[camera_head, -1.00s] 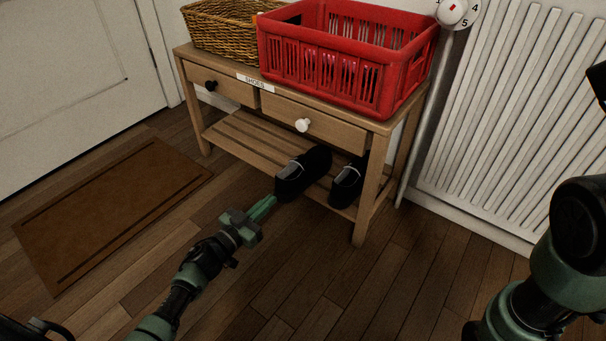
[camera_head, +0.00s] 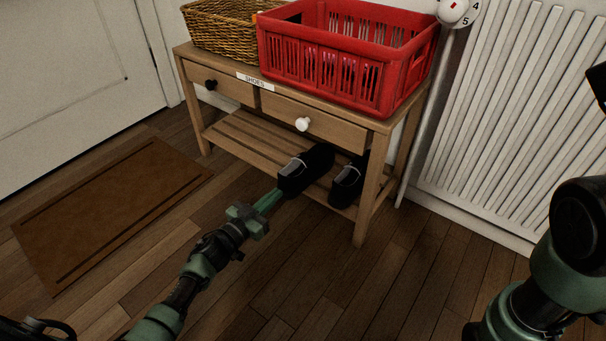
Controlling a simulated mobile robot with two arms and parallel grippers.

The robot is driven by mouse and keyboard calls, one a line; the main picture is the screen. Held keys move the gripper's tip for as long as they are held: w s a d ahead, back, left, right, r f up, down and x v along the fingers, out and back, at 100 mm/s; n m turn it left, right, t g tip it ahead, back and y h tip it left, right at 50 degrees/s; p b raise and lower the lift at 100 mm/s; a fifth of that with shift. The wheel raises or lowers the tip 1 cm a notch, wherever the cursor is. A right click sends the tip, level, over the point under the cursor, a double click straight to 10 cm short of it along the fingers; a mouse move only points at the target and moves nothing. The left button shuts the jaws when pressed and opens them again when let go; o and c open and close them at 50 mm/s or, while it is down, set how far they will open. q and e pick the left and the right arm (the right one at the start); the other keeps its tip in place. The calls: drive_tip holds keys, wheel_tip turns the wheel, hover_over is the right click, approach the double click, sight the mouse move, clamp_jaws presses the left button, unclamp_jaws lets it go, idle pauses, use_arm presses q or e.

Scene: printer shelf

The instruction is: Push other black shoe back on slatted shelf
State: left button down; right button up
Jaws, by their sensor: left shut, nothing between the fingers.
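Two black shoes sit on the slatted shelf (camera_head: 238,137) under the wooden bench. The left black shoe (camera_head: 304,172) juts out past the shelf's front edge. The right black shoe (camera_head: 346,184) sits beside it, further in, near the right front leg. My left gripper (camera_head: 274,196) is shut and empty, its green fingertips at the front end of the left shoe. They appear to touch it, though the exact contact is hard to see. My right gripper is out of view; only part of my right arm shows at the right edge.
A red crate (camera_head: 330,62) and a wicker basket (camera_head: 222,32) stand on the bench top. Its two drawers are closed. A white radiator (camera_head: 510,120) is at the right. A brown mat (camera_head: 110,210) lies at the left. The shelf's left part is empty.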

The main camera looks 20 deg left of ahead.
use_arm(q)
drive_tip(key=shift+b+x, duration=0.9)
drive_tip(key=shift+x, duration=2.25)
drive_tip(key=shift+s+a+p, duration=0.25)
drive_tip(key=shift+s+p, duration=0.35)
drive_tip(key=shift+s, duration=0.1)
drive_tip(key=shift+p+v, duration=1)
drive_tip(key=shift+v, duration=0.75)
drive_tip(key=p, duration=0.3)
approach(284, 186)
drive_tip(key=shift+w+a+f, duration=0.15)
drive_tip(key=shift+f, duration=0.3)
drive_tip(key=shift+w+a+f, duration=0.15)
drive_tip(key=shift+a+f, duration=0.05)
drive_tip(key=shift+f, duration=0.2)
